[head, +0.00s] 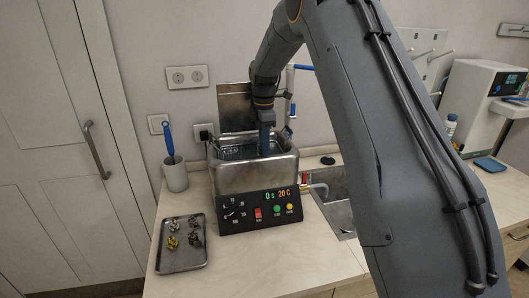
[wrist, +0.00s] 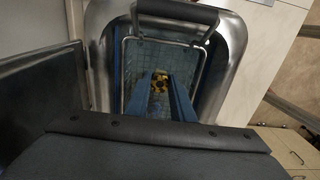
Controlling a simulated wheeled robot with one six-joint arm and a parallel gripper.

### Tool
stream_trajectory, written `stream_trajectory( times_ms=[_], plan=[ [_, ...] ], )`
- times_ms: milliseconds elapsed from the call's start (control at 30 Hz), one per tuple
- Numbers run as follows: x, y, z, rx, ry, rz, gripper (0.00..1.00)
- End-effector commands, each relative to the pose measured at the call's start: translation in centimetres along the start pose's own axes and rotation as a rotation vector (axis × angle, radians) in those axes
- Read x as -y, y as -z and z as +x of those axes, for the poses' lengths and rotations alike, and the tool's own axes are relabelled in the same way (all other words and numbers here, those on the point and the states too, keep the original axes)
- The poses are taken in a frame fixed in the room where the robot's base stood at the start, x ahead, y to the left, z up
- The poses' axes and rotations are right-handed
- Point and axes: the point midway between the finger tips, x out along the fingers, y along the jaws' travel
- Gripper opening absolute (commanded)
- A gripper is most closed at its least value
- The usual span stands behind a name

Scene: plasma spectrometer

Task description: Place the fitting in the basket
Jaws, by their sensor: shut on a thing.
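My gripper (wrist: 160,92) points down into the metal ultrasonic bath (head: 228,182) in the head view. In the wrist view its two blue fingers are shut on a yellow and black fitting (wrist: 160,82) at their tips. The fitting is over the wire basket (wrist: 126,62), inside the basket's outline. I cannot tell whether it touches the basket floor. The basket also shows partly inside the bath in the head view (head: 238,152). The fitting is hidden there by the bath's front wall.
A metal tray (head: 182,262) with several small fittings lies at the front left. A cup (head: 175,176) with a blue-handled brush stands behind it. The bath's raised lid (head: 236,104) is at the back. A sink (head: 333,195) is on the right. The basket handle (wrist: 176,12) crosses the bath's far side in the wrist view.

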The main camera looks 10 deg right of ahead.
Motion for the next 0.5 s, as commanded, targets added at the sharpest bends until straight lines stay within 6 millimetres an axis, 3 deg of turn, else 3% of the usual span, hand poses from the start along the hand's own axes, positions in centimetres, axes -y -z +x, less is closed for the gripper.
stream_trajectory(
  times_ms=[267,500],
  plan=[
    [0.1,0.0,3.2,0.0,0.003,0.0,0.0],
    [0.0,0.0,3.5,0.0,0.0,0.0,0.0]
  ],
)
